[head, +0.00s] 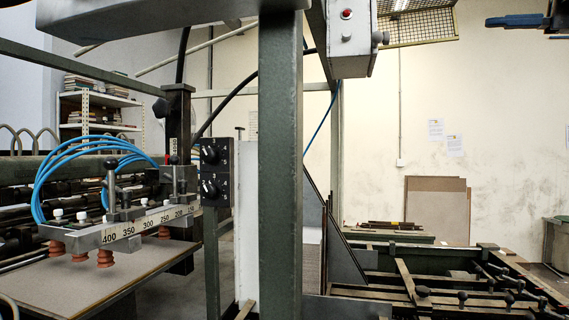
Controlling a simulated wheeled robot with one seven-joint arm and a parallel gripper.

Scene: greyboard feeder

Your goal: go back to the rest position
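My gripper is not seen in the head view, and no part that I can be sure is my arm shows. Whether the gripper is open or shut does not show. The greyboard feeder fills the left and middle, with a thick green upright post (280,170) close in front of me. Its suction head bar (125,232), marked with numbers, carries reddish suction cups (105,258) and blue hoses (70,165). The cups hang above a flat brown board (95,280) at lower left.
A control panel with black knobs (216,172) stands left of the post. A grey box with a red button (347,40) hangs above. A low machine bed with rails (450,290) fills the lower right. Brown boards (436,208) lean on the wall. A dark blue bar (515,20) juts in at top right.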

